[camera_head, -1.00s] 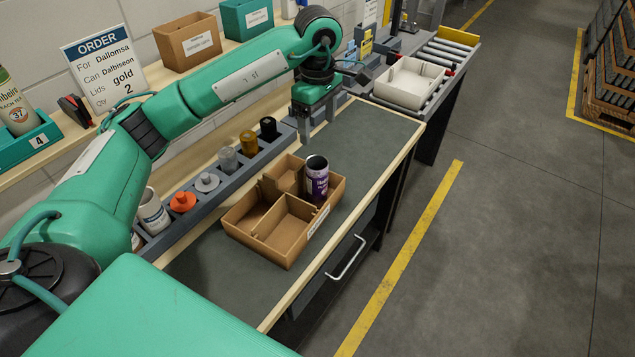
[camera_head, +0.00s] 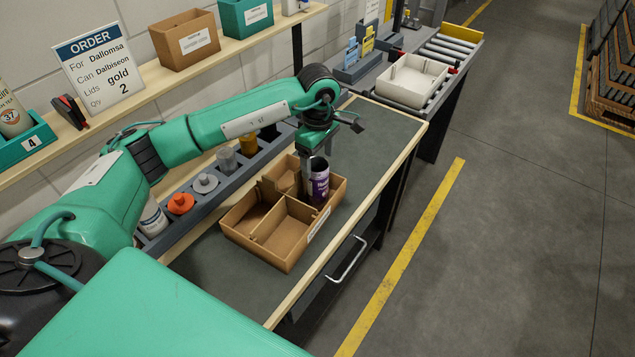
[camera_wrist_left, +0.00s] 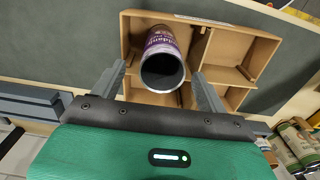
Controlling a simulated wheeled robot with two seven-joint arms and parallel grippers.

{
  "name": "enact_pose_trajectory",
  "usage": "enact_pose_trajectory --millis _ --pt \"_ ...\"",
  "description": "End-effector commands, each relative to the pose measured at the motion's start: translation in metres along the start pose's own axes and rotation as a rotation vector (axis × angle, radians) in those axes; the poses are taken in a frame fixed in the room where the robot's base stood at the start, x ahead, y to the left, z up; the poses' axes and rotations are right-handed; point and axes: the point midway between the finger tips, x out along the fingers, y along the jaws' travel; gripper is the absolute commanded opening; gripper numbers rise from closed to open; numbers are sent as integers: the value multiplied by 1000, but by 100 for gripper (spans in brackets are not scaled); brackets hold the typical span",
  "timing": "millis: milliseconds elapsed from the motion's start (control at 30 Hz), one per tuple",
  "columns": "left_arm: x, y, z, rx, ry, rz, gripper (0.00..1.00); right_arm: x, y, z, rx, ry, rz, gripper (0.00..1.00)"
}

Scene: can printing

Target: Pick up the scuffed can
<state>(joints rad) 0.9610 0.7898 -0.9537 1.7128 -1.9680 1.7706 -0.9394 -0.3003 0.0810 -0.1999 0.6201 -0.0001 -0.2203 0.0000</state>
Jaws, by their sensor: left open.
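A purple can (camera_head: 319,180) with an open top and a printed label stands in the right far compartment of a brown divided box (camera_head: 262,262) on the workbench. Scuffs on it are too small to make out. My left gripper (camera_head: 317,172) is open, pointing down at the can. In the left wrist view the can (camera_wrist_left: 162,48) shows between the two spread fingers (camera_wrist_left: 162,92), its dark open mouth facing the camera. My right gripper is not in view.
A grey rack (camera_head: 218,184) with several colored lids or pots runs along the bench's back. An order sign (camera_head: 100,72) stands on the shelf. A white tray (camera_head: 411,82) sits on the roller conveyor at the far end. The near bench surface is clear.

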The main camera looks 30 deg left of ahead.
Motion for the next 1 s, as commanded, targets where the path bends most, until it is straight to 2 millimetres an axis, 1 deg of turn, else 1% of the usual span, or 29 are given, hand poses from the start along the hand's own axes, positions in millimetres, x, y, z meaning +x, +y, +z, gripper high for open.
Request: enact_pose_trajectory --millis 33,200,300,400,500,667,700,767,800,933,967,1000 --pt "2 -1 0 0 0 -3 76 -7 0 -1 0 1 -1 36" --pt "22 -4 1 0 -1 -5 76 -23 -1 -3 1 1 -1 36" --pt "36 -3 1 -1 -1 -4 76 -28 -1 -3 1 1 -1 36" --pt "44 -3 0 1 -1 -1 76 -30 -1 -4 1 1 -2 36" --pt "48 -2 0 1 0 0 76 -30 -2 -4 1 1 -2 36" --pt "48 -2 0 1 0 0 76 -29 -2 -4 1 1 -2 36" --pt "48 -2 0 0 0 0 68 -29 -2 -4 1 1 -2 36" --pt "48 -2 0 0 0 0 56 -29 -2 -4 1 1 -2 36" --pt "48 -2 0 0 0 0 48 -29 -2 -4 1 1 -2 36" --pt "48 -2 0 0 0 0 23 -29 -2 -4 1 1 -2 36" --pt "48 -2 0 0 0 0 18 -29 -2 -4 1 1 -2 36" --pt "48 -2 0 0 0 0 18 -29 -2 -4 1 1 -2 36"
